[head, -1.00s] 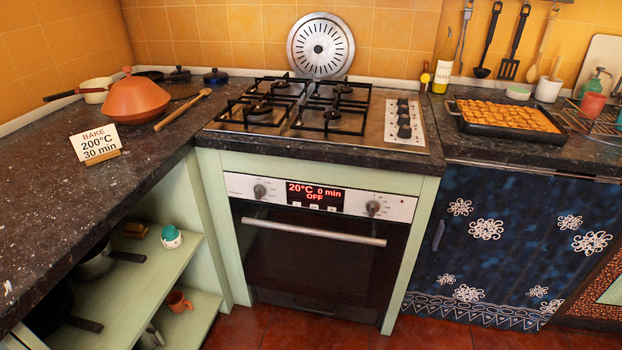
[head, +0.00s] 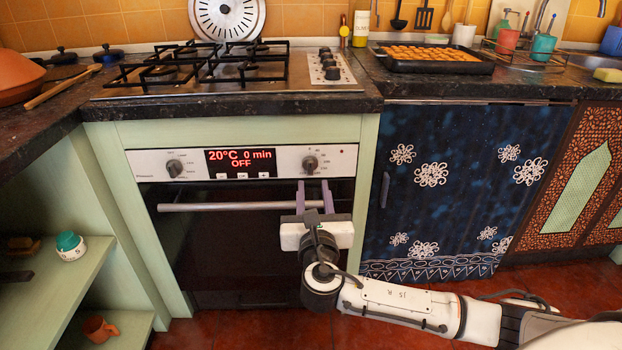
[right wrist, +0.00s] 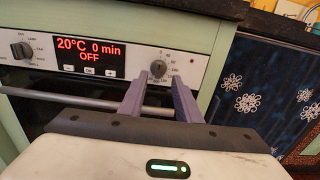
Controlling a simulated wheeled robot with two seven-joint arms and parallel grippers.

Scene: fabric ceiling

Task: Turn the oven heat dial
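The oven has a white control panel (head: 138,163) with two dark dials and a display (head: 240,162) reading 20°C, 0 min, OFF. The right dial (head: 310,163) has small number-like marks around it; it also shows in the right wrist view (right wrist: 158,69). The left dial (head: 174,167) has word labels, LAMP among them (right wrist: 20,50). My right gripper (head: 313,184) is open and empty, its purple fingers pointing at the panel just below the right dial. In the right wrist view, that dial appears between the fingertips (right wrist: 159,79); contact cannot be told. My left gripper is not in view.
The oven door's handle (head: 235,206) runs just under the panel, behind my right fingers. The worktop edge (head: 225,107) overhangs above. A blue cupboard door (head: 440,215) is to the right, and open green shelves (head: 85,275) are at left.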

